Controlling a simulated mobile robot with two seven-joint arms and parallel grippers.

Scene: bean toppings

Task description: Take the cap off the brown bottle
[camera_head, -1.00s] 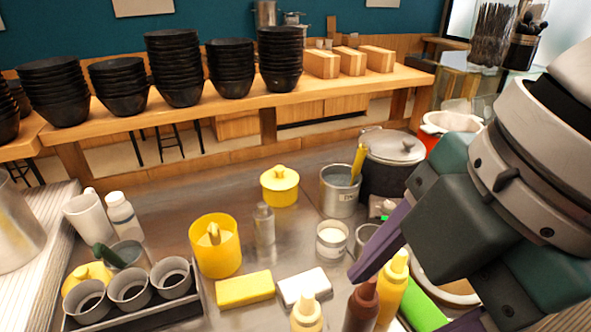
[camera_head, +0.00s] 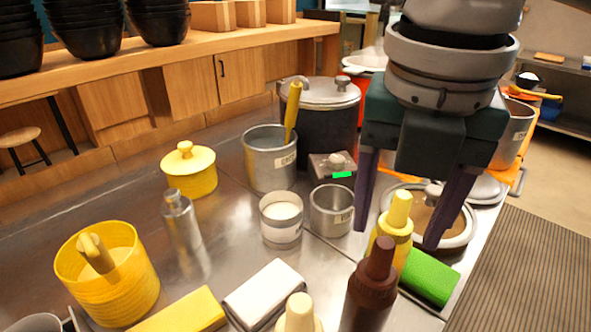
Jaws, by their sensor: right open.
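The brown bottle (camera_head: 367,298) stands upright at the bottom of the head view, its dark cone-shaped cap (camera_head: 381,257) on top. A yellow squeeze bottle (camera_head: 394,226) stands just behind it to the right. My right gripper (camera_head: 396,236) hangs above and behind the bottles, fingers pointing down. Its two purple fingers are wide apart, with nothing held between them; the yellow bottle's tip shows in front of the gap. My left gripper is not in the view.
A pale-capped bottle (camera_head: 299,315) stands left of the brown one. A white block (camera_head: 264,294), a yellow sponge (camera_head: 181,311) and a green sponge (camera_head: 430,276) lie close by. Metal cups (camera_head: 332,210), a steel pot (camera_head: 270,160) and a lidded pan (camera_head: 452,232) stand behind.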

